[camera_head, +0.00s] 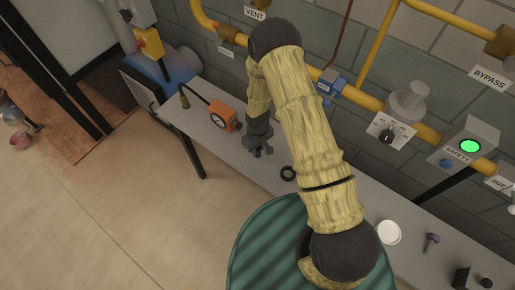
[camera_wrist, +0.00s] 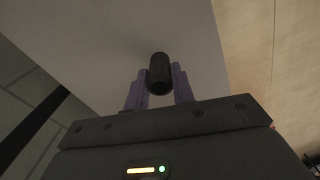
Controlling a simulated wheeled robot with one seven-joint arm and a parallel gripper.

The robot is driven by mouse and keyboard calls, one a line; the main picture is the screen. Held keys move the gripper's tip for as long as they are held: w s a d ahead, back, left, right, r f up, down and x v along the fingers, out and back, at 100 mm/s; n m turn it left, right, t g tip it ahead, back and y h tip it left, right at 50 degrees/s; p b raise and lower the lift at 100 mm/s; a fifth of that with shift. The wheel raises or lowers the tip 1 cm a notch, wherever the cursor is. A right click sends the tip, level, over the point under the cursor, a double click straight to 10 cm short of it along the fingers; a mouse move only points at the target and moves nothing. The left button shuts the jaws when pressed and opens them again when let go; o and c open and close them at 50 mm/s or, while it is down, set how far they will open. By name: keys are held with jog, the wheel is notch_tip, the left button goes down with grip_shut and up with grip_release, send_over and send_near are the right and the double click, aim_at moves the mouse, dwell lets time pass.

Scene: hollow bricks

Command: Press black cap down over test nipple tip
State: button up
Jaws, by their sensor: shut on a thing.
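My gripper (camera_head: 260,150) is low over the grey bench, right of the orange gauge box, in the head view. In the wrist view its two purple-grey fingers (camera_wrist: 159,88) are shut on a small black cylinder (camera_wrist: 160,70), which looks like the black cap. The cap sticks out past the fingertips, with the pale bench top behind it. In the head view the cap is too small and dark to tell from the fingers. I cannot make out the test nipple for sure in either view.
The bench (camera_head: 262,172) runs along the block wall under yellow pipes (camera_head: 310,70). An orange gauge box (camera_head: 223,115) with a black hose stands left of my gripper, and a black ring (camera_head: 288,173) lies to the right. A white disc (camera_head: 388,232) and purple piece (camera_head: 431,240) lie farther right.

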notch_tip(320, 180, up, 10)
jog(key=shift+f+b, duration=0.2)
jog(key=shift+b, duration=1)
jog(key=w+d+f+m, duration=0.1)
jog(key=d+f+m, duration=0.1)
jog(key=d, duration=0.4)
jog(key=w+d+f+m, duration=0.1)
jog(key=d+f+m, duration=0.2)
jog(key=d+m, duration=0.2)
jog(key=d, duration=0.2)
jog(key=shift+d+f, duration=0.2)
jog(key=shift+d, duration=0.1)
jog(key=shift+w, duration=0.1)
